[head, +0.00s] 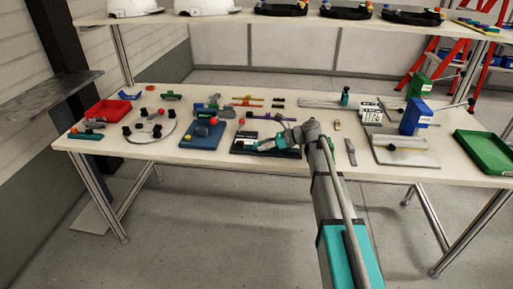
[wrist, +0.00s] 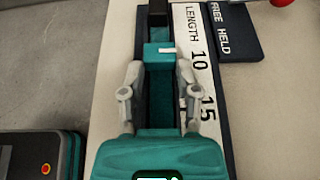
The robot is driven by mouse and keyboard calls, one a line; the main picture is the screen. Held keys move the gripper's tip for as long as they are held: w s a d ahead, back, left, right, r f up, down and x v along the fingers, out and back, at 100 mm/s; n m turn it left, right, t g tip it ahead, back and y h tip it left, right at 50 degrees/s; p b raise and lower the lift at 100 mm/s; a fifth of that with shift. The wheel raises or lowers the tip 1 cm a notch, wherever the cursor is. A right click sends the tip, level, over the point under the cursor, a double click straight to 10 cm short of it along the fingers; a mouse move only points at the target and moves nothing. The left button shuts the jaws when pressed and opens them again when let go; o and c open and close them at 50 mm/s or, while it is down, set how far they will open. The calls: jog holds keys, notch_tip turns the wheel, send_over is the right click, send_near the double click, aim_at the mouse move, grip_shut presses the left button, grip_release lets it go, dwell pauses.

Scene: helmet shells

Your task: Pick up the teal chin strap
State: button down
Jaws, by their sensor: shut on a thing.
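The teal chin strap (wrist: 158,55) shows in the wrist view as a teal block with a small white mark. It lies across a long dark channel beside a white scale marked LENGTH (wrist: 195,50). My gripper (wrist: 160,69) has its two grey fingers on either side of the channel, shut on the strap. The strap's lower part is shaded between the fingers, so its full length is hard to tell. In the head view my gripper (head: 262,146) is low over a dark board (head: 240,146) at the table's front edge; the strap cannot be made out there.
A dark pad marked FREE HELD (wrist: 235,35) lies right of the scale. On the table (head: 230,172) stand a blue board (head: 195,140), a round grey plate (head: 165,125), a red tray (head: 105,110), a blue block (head: 413,117) and a green tray (head: 487,150). White helmet shells (head: 207,6) sit on the shelf above.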

jog(key=shift+r, duration=0.1)
notch_tip(320, 180, up, 3)
jog(key=p, duration=0.3)
jog(key=shift+f, duration=0.2)
jog(key=s+a+r+p, duration=0.1)
jog(key=s+r+p, duration=0.9)
jog(key=s, duration=0.4)
jog(key=shift+a, duration=0.25)
jog(key=shift+r, duration=0.1)
